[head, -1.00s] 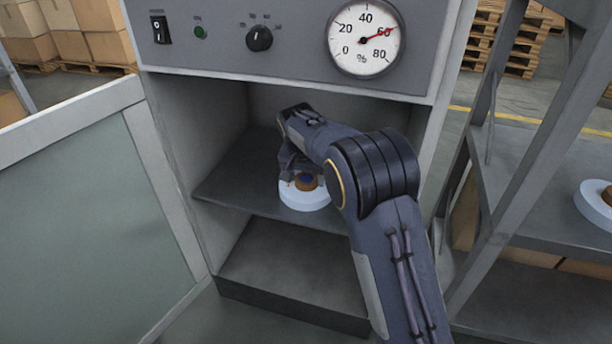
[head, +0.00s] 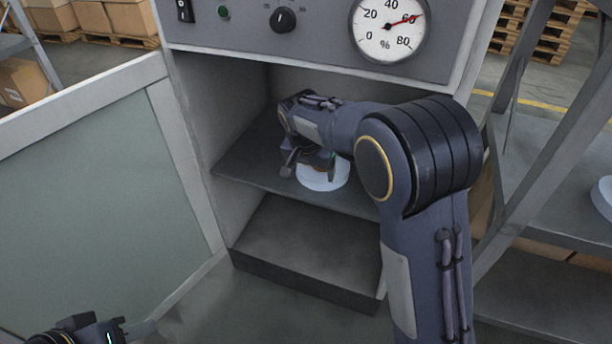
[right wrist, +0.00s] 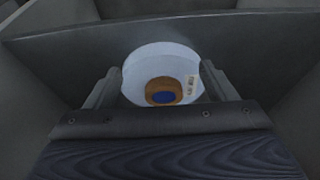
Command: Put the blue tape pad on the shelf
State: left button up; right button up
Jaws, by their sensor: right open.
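The blue tape pad (head: 321,182) is a pale blue-white disc lying flat on the dark shelf (head: 245,172) inside the open cabinet. In the right wrist view its pale ring (right wrist: 150,57) shows a brown core with a blue centre and a small label. My right gripper (head: 310,172) reaches into the cabinet at the pad. Its fingers are spread, one on each side of the pad in the right wrist view (right wrist: 161,72); I cannot tell whether they touch it. My left gripper (head: 95,331) is partly in view at the bottom left, away from the cabinet, and its opening is unclear.
The cabinet has side walls, a lower compartment (head: 305,245) that is empty, and a gauge panel (head: 325,30) above. An open door (head: 90,190) stands at the left. A metal rack (head: 550,215) at the right holds another pale disc (head: 604,196).

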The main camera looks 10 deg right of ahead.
jog(key=s+d+r+n+t+y, duration=0.1)
jog(key=s+y, duration=0.1)
jog(key=s, duration=0.9)
jog(key=s+d+r+n+t+y, duration=0.1)
jog(key=s+d+r+n+y, duration=0.1)
jog(key=s, duration=0.8)
jog(key=s+d+r+n+y, duration=0.1)
jog(key=s+d+n, duration=0.1)
jog(key=s, duration=0.9)
jog(key=shift+s+r+t+y, duration=0.3)
jog(key=shift+s+t+y, duration=0.05)
jog(key=shift+t+y, duration=0.05)
jog(key=shift+d, duration=0.1)
